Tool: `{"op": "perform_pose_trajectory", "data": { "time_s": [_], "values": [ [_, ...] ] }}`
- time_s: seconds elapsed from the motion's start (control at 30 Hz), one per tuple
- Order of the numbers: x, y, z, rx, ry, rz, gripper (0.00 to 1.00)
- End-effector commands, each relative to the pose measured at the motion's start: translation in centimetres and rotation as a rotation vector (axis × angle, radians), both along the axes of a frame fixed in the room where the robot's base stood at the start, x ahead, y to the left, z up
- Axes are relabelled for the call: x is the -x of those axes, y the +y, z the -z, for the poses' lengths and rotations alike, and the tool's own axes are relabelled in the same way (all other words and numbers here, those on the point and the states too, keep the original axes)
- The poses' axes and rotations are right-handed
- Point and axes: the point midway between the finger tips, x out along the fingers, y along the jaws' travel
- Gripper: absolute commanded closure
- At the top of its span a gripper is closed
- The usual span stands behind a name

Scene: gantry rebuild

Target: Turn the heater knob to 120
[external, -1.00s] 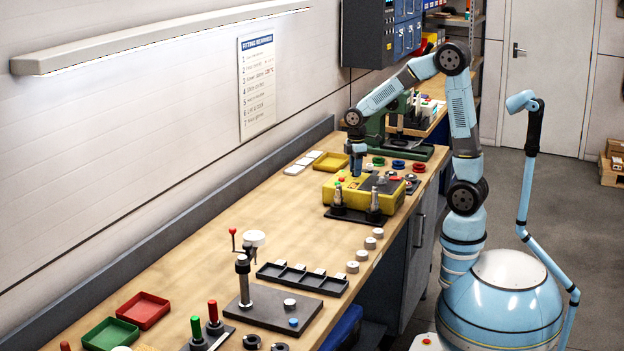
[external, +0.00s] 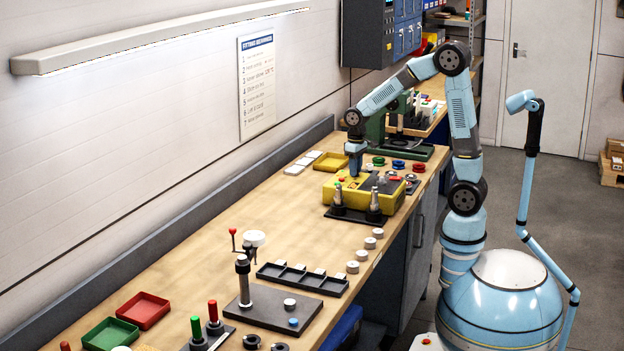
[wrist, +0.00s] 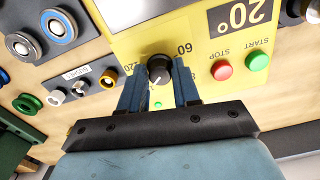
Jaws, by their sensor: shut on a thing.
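The yellow heater box (external: 333,193) sits on the bench in the external view. In the wrist view its yellow panel (wrist: 122,48) carries a round black knob (wrist: 159,70). My gripper (wrist: 160,78) is shut on the knob, one blue finger on each side; in the external view my gripper (external: 355,172) points straight down at the box. Scale numbers show beside the knob, 60 on the right and 120 partly hidden at the left finger. The display (wrist: 240,14) reads 20°. I cannot tell clearly where the knob's pointer stands.
A red stop button (wrist: 222,70) and a green start button (wrist: 258,61) are close to the right finger. A yellow tray (external: 331,160) and a green press (external: 376,132) stand near the heater.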

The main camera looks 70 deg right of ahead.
Motion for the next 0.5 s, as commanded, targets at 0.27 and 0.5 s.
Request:
{"op": "perform_pose_trajectory", "data": {
  "time_s": [0.27, 0.5],
  "values": [
    [-0.25, 0.07, -0.17, 0.0, -0.008, 0.261, 0.99],
    [-0.27, 0.03, -0.19, -0.001, -0.008, 0.486, 0.99]
  ]
}}
